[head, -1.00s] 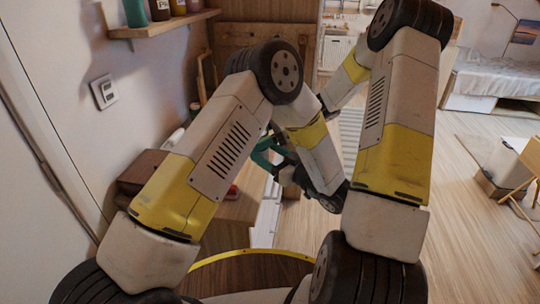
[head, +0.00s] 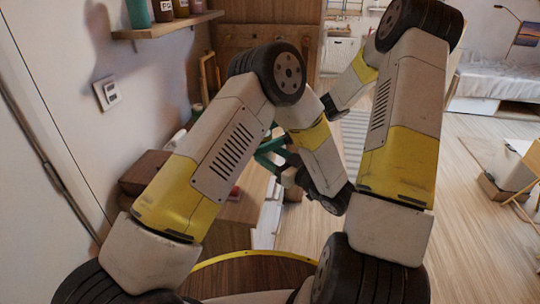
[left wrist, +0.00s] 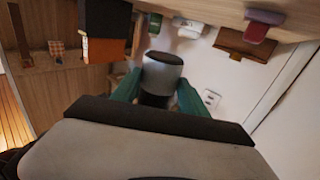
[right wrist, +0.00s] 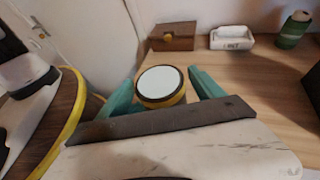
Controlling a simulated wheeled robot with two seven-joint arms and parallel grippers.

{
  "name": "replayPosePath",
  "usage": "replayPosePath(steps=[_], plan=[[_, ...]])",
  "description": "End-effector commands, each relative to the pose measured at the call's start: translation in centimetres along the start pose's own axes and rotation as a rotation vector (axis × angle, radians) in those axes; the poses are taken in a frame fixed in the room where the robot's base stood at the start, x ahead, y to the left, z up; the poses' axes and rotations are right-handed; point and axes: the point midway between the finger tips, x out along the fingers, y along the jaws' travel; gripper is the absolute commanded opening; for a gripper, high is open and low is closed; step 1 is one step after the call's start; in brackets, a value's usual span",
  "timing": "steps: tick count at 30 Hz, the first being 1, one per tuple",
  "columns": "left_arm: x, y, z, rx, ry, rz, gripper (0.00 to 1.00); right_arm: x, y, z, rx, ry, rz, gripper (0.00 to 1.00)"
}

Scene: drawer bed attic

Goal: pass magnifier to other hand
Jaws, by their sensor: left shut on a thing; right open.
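My left gripper (head: 268,150) hangs beyond the left forearm, above the floor beside the desk. In the left wrist view its teal fingers are shut on a short grey cylinder with a dark lower part, which I take for the magnifier (left wrist: 162,72). In the head view the held thing is mostly hidden. My right gripper (right wrist: 160,78) has its teal fingers apart. Between them shows a round thing (right wrist: 161,82) with a pale face and a yellow and black rim. I cannot tell whether it is the same magnifier or whether the fingers touch it.
The wooden desk (head: 232,212) stands at lower left against the wall. It bears a brown box (right wrist: 172,37), a white tissue box (right wrist: 232,38) and a green bottle (right wrist: 293,30). A wall shelf (head: 170,25) with jars is above.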

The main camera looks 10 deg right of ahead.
Motion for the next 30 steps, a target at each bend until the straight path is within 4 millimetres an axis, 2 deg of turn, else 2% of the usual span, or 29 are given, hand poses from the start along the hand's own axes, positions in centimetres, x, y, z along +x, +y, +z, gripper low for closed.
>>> replayPosePath(steps=[6, 12, 18, 23, 25, 30], plan=[[0.0, 0.0, 0.0, 0.0, 0.001, 0.0, 0.07, -4.9, -0.1, 0.0, -0.001, 0.002, -0.003, 0.77], [0.0, 0.0, 0.0, 0.0, 0.0, 0.0, 0.07, -8.2, 0.0, 0.0, 0.0, 0.0, 0.001, 0.77], [0.0, 0.0, 0.0, 0.0, 0.001, -0.001, 0.07, -9.6, 0.2, 0.2, -0.023, 0.025, 0.004, 0.77], [0.0, 0.0, 0.0, 0.0, 0.001, -0.001, 0.07, -9.7, 1.1, 1.0, -0.21, 0.215, 0.017, 0.77], [0.0, 0.0, 0.0, 0.0, 0.001, -0.001, 0.07, -10.5, 2.1, 1.6, -0.337, 0.351, 0.036, 0.77], [0.0, 0.0, 0.0, 0.0, 0.0, 0.0, 0.07, -14.3, 9.0, 3.8, -0.405, 0.611, 0.147, 0.77]])
